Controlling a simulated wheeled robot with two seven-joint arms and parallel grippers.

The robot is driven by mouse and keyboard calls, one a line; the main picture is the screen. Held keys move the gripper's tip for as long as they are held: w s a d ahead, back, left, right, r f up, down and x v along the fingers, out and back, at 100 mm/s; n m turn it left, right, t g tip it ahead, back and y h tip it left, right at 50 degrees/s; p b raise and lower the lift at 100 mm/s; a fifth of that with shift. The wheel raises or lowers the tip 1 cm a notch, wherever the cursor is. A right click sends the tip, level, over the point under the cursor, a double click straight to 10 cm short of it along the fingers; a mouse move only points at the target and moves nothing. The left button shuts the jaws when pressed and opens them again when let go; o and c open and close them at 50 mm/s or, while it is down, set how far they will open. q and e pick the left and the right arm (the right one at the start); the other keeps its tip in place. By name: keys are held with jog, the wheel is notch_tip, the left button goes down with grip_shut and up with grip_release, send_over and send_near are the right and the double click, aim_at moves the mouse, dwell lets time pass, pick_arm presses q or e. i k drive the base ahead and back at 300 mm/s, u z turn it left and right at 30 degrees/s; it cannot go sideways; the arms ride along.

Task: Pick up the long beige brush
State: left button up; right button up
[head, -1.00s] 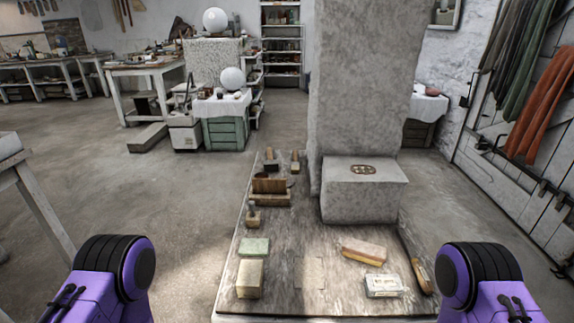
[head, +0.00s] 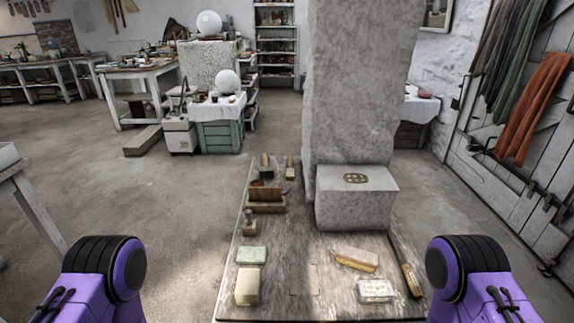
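A long beige block with a paler yellow lower side (head: 356,257) lies at the front right of the low worktable (head: 318,290); it looks like the long beige brush, but its bristles are too small to make out. It lies slightly slanted and nothing touches it. Both my purple arms show at the lower left and lower right, on either side of the table. My grippers are out of view.
Near it lie a whitish box (head: 375,290) and a long brown tool (head: 411,281). A green block (head: 251,256) and a beige block (head: 247,286) lie at the left. A stone block (head: 357,205) and pillar stand behind. The table's front middle is clear.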

aim_at(289, 171)
jog(key=u, duration=2.3)
jog(key=i, duration=2.75)
jog(key=z, duration=2.5)
jog(key=i, duration=3.45)
jog(key=z, duration=1.95)
